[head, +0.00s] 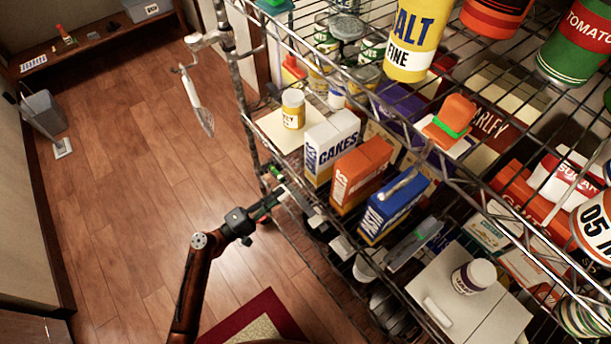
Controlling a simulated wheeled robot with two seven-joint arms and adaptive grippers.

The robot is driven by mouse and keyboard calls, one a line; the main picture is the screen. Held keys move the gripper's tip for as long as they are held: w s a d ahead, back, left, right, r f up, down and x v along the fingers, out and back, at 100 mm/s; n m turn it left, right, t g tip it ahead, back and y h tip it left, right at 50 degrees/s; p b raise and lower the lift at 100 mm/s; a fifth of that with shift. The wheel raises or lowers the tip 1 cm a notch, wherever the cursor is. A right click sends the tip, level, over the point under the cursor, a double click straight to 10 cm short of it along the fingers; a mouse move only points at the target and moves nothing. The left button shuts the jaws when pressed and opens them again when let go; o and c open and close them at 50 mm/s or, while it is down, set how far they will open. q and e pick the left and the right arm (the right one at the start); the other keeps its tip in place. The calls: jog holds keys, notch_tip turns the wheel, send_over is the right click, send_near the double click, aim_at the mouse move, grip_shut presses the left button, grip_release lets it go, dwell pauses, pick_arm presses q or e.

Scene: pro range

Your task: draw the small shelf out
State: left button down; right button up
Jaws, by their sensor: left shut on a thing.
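My left gripper (279,193) reaches in from the lower left to the near left side of the wire rack. Its jaws are shut on a narrow pale part at the rack's edge, which I take to be the front of the small shelf (297,196). The fingertips and the exact grip are small and partly hidden. How far the shelf is out cannot be told. My right gripper is not in view.
A tall wire rack (455,172) fills the right side, crowded with cans, jars and boxes. A white CAKES box (331,146), an orange box (361,172) and a blue box (392,207) stand close to the gripper. Open wooden floor (150,150) lies left.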

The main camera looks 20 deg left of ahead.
pick_arm(q)
jog(key=r+v, duration=0.2)
jog(key=v, duration=1.5)
dwell(0.7)
jog(key=shift+a, duration=0.1)
